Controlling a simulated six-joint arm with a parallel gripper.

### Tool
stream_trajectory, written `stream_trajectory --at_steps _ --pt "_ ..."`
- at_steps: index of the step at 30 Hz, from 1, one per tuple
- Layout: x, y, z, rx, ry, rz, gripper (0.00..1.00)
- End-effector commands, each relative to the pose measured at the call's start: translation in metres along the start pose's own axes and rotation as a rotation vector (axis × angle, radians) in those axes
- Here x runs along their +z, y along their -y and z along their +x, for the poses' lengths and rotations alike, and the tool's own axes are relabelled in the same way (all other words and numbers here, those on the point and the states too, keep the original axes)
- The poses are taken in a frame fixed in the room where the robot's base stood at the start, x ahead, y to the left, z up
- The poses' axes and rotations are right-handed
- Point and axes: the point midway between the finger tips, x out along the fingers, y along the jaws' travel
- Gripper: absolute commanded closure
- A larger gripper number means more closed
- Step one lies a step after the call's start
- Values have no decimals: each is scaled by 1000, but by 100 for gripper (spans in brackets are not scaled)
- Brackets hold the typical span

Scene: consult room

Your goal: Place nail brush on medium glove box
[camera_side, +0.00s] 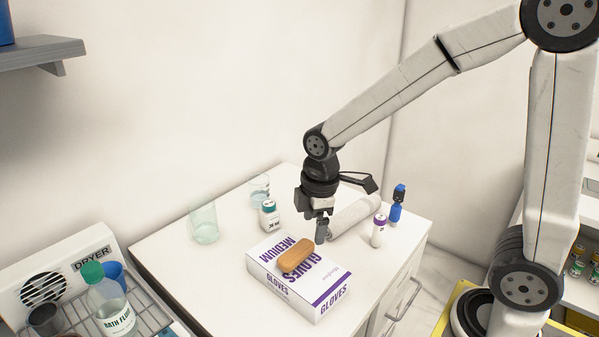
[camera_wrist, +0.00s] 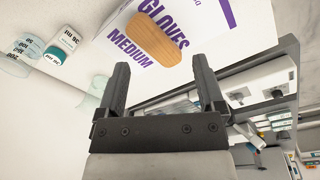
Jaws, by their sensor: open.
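The nail brush (camera_side: 295,255), a tan rounded block, lies on top of the medium glove box (camera_side: 327,289), a white carton with purple lettering. In the wrist view the brush (camera_wrist: 153,39) lies across the print on the box (camera_wrist: 208,22). My gripper (camera_side: 321,238) is just behind and to the right of the brush in the side view, apart from it. In the wrist view its two fingers (camera_wrist: 160,85) are spread with nothing between them. The underside of the brush is hidden.
On the white cabinet stand a small teal-capped bottle (camera_side: 269,215), clear glasses (camera_side: 204,224), a white roll (camera_side: 354,215), a purple-capped vial (camera_side: 378,231) and a blue item (camera_side: 397,204). A drying rack (camera_side: 145,302) with bottle and cups is at left.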

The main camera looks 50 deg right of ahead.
Motion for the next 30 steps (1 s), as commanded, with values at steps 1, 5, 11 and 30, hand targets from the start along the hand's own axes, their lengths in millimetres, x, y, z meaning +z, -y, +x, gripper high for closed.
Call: stream_trajectory --at_steps 1,5,11,30 --pt "6 4 4 7 -5 79 13" --pt "19 12 14 32 -29 299 13" --pt "38 27 29 59 -72 631 13" --pt "57 42 41 76 -128 974 13"
